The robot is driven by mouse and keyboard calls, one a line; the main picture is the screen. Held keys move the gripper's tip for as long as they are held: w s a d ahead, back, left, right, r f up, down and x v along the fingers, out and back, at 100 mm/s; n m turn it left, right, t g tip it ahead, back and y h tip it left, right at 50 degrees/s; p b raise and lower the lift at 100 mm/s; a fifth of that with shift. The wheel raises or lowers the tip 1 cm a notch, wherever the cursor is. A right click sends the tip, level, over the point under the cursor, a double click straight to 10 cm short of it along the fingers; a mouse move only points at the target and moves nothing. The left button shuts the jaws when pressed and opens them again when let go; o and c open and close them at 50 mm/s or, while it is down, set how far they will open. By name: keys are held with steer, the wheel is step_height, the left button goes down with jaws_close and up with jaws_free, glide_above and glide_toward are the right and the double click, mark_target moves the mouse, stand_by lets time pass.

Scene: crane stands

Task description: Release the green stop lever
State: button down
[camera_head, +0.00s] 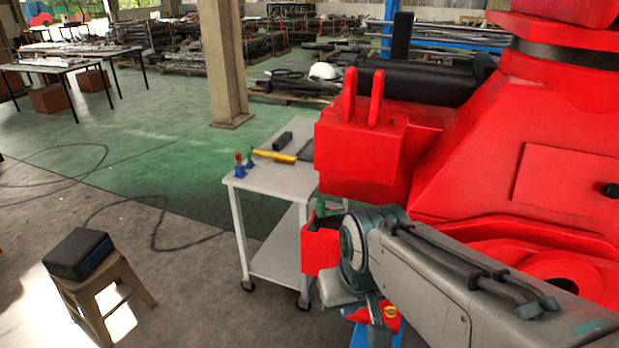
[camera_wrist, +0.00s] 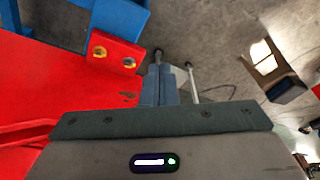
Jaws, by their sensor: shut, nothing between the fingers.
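A small green lever (camera_head: 321,208) stands upright on a red box-shaped bracket (camera_head: 318,243) of the red crane stand (camera_head: 480,150), just left of my wrist in the head view. The lever cannot be made out in the wrist view. My gripper (camera_wrist: 159,72) shows in the wrist view with its two grey fingers together and nothing between them. The fingers are beside the edge of a red surface (camera_wrist: 60,95). In the head view, my arm hides most of the gripper, so its exact distance from the lever cannot be told.
A blue post and red plate with yellow bolts (camera_wrist: 114,57) are close at the upper left of the wrist view. A white trolley (camera_head: 270,182) with small tools stands left of the crane. A stool (camera_head: 103,293) with a dark box (camera_head: 78,253) is farther left. Floor between is open.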

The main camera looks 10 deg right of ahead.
steer(key=w+d+r+m+g+p, duration=0.1)
steer(key=w+r, duration=0.3)
steer(key=w, duration=0.6)
steer(key=w+d+r+m+g+p, duration=0.1)
steer(key=w+r, duration=0.4)
steer(key=w, duration=0.5)
steer(key=w+d+r+m+g+y+p, duration=0.1)
steer(key=w+r+g+p, duration=0.2)
steer(key=w, duration=0.7)
steer(key=shift+w+d+r+m+g+p, duration=0.3)
steer(key=shift+w+r+m+p, duration=0.15)
steer(key=shift+r, duration=0.25)
steer(key=x, duration=1)
steer(key=shift+s, duration=0.1)
